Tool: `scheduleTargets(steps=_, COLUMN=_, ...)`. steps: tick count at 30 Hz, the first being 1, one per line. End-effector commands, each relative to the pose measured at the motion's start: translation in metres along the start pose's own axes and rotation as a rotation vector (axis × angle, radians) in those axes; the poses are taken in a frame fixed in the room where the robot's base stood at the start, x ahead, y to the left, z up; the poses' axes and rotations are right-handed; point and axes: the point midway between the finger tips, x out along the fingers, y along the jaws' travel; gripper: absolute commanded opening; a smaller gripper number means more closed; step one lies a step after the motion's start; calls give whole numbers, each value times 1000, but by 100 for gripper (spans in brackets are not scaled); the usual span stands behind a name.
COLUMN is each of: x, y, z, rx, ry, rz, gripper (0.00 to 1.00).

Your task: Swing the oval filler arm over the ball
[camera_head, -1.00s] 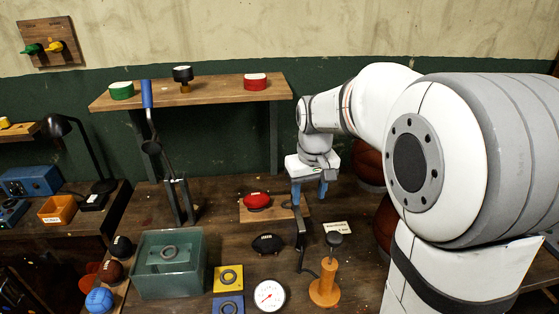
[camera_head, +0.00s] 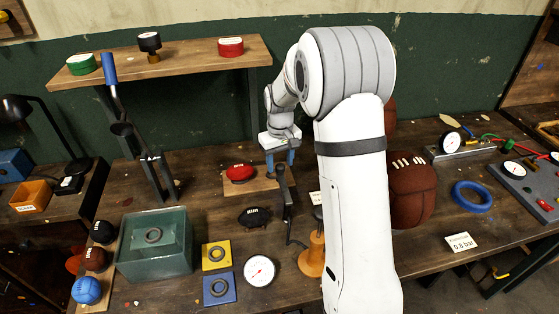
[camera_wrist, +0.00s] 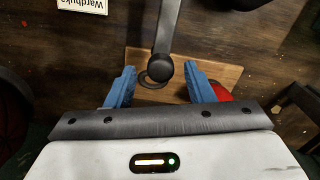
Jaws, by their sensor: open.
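The dark filler arm (camera_head: 286,198) reaches forward from the wooden board under my gripper. In the wrist view the filler arm (camera_wrist: 167,30) ends in a round knob (camera_wrist: 161,68) between my spread blue fingers, with gaps on both sides. My gripper (camera_head: 279,160) is open and empty; the wrist view shows its fingers (camera_wrist: 160,82) over the board (camera_wrist: 145,95). A red oval ball (camera_head: 240,173) lies on the board, left of my gripper in the head view. In the wrist view the ball (camera_wrist: 223,93) is partly hidden by the right finger.
A black oval ball (camera_head: 254,217) lies in front of the board. An orange stand (camera_head: 312,258) is partly hidden by my arm. A tall blue-handled lever (camera_head: 120,125) stands left. A large brown ball (camera_head: 412,190) is right of my arm. A shelf (camera_head: 190,62) hangs behind.

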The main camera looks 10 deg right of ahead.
Motion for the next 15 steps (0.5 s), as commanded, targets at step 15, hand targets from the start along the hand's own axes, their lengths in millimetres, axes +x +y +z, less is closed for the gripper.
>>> scheduleTargets(steps=15, x=5, y=-1, z=0, rx=-2, ry=1, rz=0, gripper=34)
